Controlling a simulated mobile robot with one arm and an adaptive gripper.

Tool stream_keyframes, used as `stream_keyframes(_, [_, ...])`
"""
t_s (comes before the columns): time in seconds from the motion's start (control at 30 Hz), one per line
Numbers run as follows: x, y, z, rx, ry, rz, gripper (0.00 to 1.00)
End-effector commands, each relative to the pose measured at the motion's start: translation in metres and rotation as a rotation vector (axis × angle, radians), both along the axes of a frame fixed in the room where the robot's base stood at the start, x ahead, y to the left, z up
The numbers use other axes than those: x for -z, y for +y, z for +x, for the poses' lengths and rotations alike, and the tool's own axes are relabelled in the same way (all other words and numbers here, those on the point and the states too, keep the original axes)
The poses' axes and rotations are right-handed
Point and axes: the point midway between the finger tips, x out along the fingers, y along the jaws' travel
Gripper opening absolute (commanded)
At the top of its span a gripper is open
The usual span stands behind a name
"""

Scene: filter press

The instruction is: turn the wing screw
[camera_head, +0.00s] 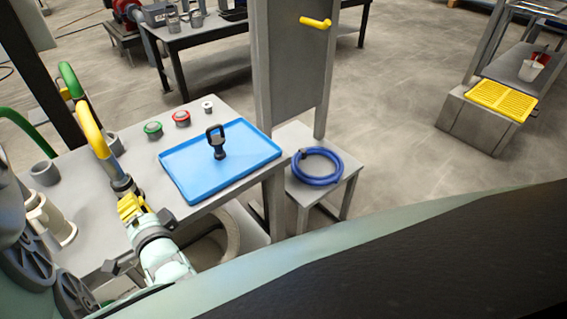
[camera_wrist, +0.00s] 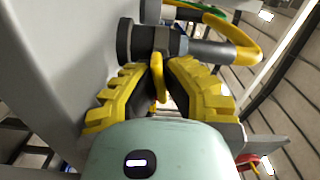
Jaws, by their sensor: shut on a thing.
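The yellow wing screw (camera_wrist: 158,72) sits at the grey fitting (camera_wrist: 150,42) in the wrist view, its narrow wing between the yellow ribbed fingers. My gripper (camera_wrist: 164,78) is shut on it. In the head view my gripper (camera_head: 130,204) is at the left part of the grey table, just below the lower end of the yellow curved pipe (camera_head: 91,128). The wing screw cannot be made out there. Its threaded part and how far it is turned are hidden.
A blue tray (camera_head: 240,163) with a black handled tool (camera_head: 217,143) lies right of my gripper. Green (camera_head: 153,128) and red (camera_head: 181,117) buttons are behind it. Grey cylindrical parts (camera_head: 50,215) stand at left. A blue hose coil (camera_head: 317,167) lies on a low stand.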

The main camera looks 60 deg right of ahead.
Motion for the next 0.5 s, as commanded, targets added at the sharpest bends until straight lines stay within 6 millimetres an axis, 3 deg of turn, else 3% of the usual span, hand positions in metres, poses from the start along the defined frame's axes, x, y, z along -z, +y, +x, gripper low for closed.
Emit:
stream_keyframes(0.47, [0.0028, 0.0001, -0.0004, 0.0, 0.005, 0.016, 0.0])
stream_keyframes(0.5, [0.0028, 0.0001, -0.0004, 0.0, 0.005, 0.016, 0.11])
